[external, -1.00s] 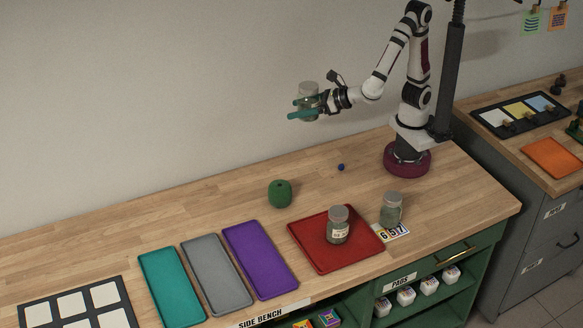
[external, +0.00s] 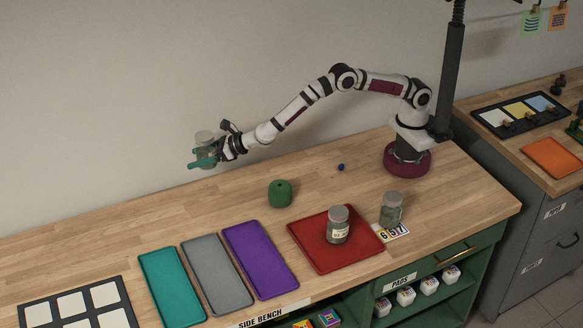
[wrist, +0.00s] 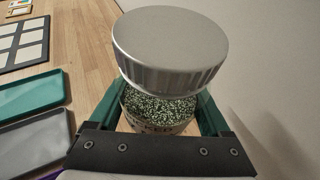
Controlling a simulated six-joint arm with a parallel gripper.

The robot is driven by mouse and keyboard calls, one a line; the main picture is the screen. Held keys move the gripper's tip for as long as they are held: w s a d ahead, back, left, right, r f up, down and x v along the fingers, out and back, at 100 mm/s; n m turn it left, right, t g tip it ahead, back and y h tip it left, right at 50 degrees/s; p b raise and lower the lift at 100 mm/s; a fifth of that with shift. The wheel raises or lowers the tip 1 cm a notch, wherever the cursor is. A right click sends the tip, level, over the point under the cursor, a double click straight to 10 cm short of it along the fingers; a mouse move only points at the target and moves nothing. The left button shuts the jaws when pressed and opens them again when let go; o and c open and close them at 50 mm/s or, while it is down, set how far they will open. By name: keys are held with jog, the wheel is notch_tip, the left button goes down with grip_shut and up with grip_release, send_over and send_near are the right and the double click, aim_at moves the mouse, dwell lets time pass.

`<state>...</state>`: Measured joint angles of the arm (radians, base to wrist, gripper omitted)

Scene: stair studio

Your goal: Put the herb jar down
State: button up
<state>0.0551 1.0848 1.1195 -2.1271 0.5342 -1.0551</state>
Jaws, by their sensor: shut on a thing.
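The herb jar (external: 206,146) has a grey metal lid and green flecked contents. In the wrist view the jar (wrist: 158,105) stands between the two teal fingers, its lid toward the camera and its label partly hidden. My gripper (external: 205,160) is shut on it and holds it upright in the air above the back left part of the bench. Two similar jars stand on the bench: one jar (external: 338,225) on the red tray (external: 308,250), and another jar (external: 391,208) at the number card (external: 396,232).
Teal (external: 170,285), grey (external: 216,272) and purple (external: 260,258) trays lie at the front. A black frame with white squares (external: 72,305) is at the left. A green round object (external: 280,193) and small blue ball (external: 341,167) stand behind. The back left wood is clear.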

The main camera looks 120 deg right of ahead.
send_over(201, 197)
notch_tip(201, 197, down, 4)
jog(key=f, duration=0.1)
notch_tip(201, 197, down, 9)
jog(key=shift+f, duration=0.2)
jog(key=o, duration=1.5)
jog(key=shift+f, duration=0.15)
jog(key=shift+c, duration=0.2)
